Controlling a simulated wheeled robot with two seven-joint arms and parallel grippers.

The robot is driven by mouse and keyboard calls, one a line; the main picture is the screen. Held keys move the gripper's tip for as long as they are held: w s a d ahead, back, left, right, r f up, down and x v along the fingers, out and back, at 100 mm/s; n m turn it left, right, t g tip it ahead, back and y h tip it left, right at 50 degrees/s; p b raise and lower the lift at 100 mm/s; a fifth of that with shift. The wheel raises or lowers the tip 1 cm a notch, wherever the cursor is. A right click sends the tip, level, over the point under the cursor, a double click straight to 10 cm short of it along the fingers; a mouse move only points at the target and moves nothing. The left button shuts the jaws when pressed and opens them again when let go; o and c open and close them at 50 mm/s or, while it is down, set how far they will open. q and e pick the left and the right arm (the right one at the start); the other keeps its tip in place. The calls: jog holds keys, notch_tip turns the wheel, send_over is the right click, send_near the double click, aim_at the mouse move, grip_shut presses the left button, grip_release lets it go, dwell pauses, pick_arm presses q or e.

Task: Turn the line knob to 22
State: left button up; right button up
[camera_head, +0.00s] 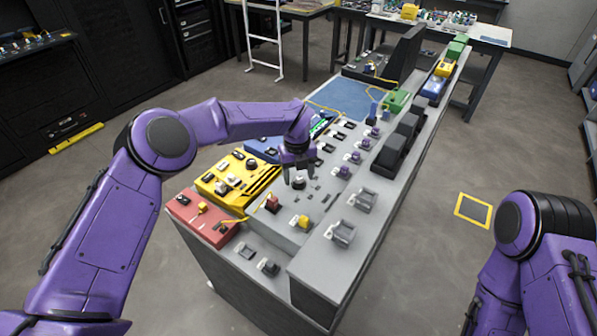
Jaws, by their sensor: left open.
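A small dark round knob on a pale base (298,184) sits on the grey console panel, just below my left gripper. Its marks are too small to read, so I cannot tell its setting or whether it is the line knob. My left gripper (300,178) hangs over the panel with its fingers pointing down and apart. The fingers are close above or around the knob; I cannot tell if they touch it. My right arm shows at the lower right, but its gripper is out of view.
A red box (203,222) and a yellow box (222,181) with switches lie left of the panel. A grey handle-like block (340,235) stands on the raised right ledge. Several purple-capped parts and black blocks (391,152) stand farther back.

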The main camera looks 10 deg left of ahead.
pick_arm(q)
jog(key=shift+f, duration=0.5)
jog(key=c, duration=1)
jog(key=shift+c, duration=0.2)
jog(key=shift+w+m+b, duration=0.1)
jog(key=shift+m+b, duration=0.45)
jog(key=shift+m, duration=0.15)
jog(key=shift+m+b, duration=0.55)
jog(key=shift+m, duration=0.55)
jog(key=shift+r+m+b, duration=0.1)
jog(key=shift+m+b, duration=0.3)
jog(key=shift+m, duration=1.7)
